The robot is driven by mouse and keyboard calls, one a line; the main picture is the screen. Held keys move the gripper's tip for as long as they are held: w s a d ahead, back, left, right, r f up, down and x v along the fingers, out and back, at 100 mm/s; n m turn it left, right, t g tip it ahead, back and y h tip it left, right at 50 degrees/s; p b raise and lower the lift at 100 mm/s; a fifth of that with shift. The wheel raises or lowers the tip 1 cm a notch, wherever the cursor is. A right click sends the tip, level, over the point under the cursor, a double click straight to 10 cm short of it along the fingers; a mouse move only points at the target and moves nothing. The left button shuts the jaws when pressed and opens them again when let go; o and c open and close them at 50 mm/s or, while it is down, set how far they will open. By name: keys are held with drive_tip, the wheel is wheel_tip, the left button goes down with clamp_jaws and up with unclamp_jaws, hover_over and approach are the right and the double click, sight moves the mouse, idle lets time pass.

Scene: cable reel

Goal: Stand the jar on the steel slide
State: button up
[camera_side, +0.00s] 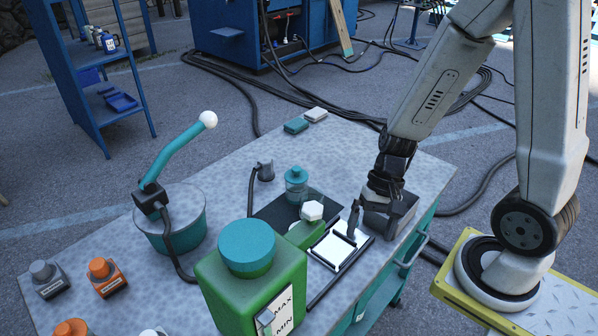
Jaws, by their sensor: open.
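A small teal jar with a rounded lid (296,182) stands upright on a dark flat pad in the middle of the bench. A pale square plate in a dark frame (325,251) lies in front of it to the right; it may be the steel slide, but I cannot tell for sure. My gripper (357,228) points down over the right part of this plate, right of the jar and apart from it. It is open and I see nothing in it. The fingertips are small, and whether they touch the plate is unclear.
A large green container with a teal lid (252,288) stands in front. A small green bottle with a white cap (311,211) stands between jar and plate. A grey metal box (402,211) is right beside my gripper. The bench's back is mostly clear.

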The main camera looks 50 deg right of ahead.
drive_tip(key=w+d+r+n+t+h, duration=0.1)
drive_tip(key=w+r+n+t+h, duration=0.2)
drive_tip(key=n, duration=0.5)
drive_tip(key=shift+w+d+r+h, duration=0.4)
drive_tip(key=shift+w+r+h, duration=0.3)
drive_tip(key=shift+w, duration=0.25)
drive_tip(key=shift+w+r+n+t, duration=0.3)
drive_tip(key=shift+w+n, duration=0.05)
drive_tip(key=shift+n, duration=0.15)
drive_tip(key=shift+c, duration=0.7)
drive_tip(key=shift+r, duration=0.1)
